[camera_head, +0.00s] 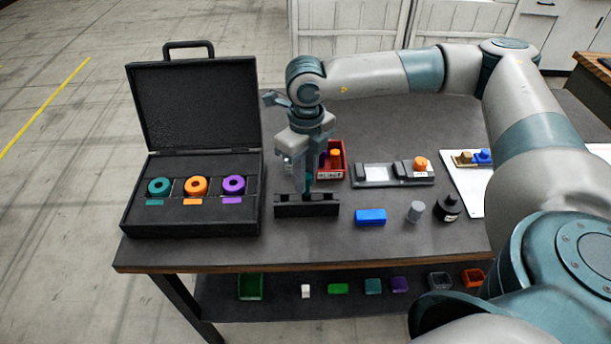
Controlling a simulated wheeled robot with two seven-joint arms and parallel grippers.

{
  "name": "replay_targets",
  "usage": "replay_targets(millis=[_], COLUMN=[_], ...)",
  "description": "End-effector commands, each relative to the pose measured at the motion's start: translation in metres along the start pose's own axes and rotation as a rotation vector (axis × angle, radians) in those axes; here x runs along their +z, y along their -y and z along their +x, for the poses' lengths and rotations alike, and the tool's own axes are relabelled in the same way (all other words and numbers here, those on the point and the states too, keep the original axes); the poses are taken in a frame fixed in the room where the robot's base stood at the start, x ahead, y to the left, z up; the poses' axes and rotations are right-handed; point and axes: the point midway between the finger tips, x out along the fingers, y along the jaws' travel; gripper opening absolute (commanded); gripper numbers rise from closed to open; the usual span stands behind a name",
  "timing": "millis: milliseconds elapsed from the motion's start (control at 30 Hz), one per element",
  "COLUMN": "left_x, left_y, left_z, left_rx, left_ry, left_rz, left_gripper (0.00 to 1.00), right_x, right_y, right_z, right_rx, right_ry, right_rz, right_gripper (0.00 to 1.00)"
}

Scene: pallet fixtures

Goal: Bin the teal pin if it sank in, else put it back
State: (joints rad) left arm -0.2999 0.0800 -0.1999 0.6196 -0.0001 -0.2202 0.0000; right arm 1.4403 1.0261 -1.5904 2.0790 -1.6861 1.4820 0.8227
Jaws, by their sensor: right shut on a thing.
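My right gripper (308,180) points down over the black block fixture (308,209) near the front of the table. It is shut on the teal pin (309,184), a small part of which shows between the fingers and the block. The fingers hide the rest of the pin, and I cannot tell how deep it sits in the block. A red bin (341,173) with a label stands just behind, partly hidden by the gripper, with an orange and a purple piece in it. My left gripper is not in view.
An open black case (137,216) at the left holds teal, orange and purple rings. To the right are a blue block (370,217), a grey cylinder (415,211), a black bottle (448,208) and a grey fixture (375,175). Small bins and blocks lie on the lower shelf (270,308).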

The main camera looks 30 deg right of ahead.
Motion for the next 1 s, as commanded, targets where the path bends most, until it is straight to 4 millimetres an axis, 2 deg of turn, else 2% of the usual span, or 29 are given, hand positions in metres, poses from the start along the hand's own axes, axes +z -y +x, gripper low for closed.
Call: replay_targets(millis=[1000], left_x=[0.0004], left_y=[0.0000], left_z=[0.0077], left_rx=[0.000], left_ry=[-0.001], left_rz=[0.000], left_gripper=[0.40], right_x=[0.0004], right_y=[0.0001], right_z=[-0.0002], right_rx=[0.000], right_ry=[0.001], right_rz=[0.000], right_gripper=[0.00])
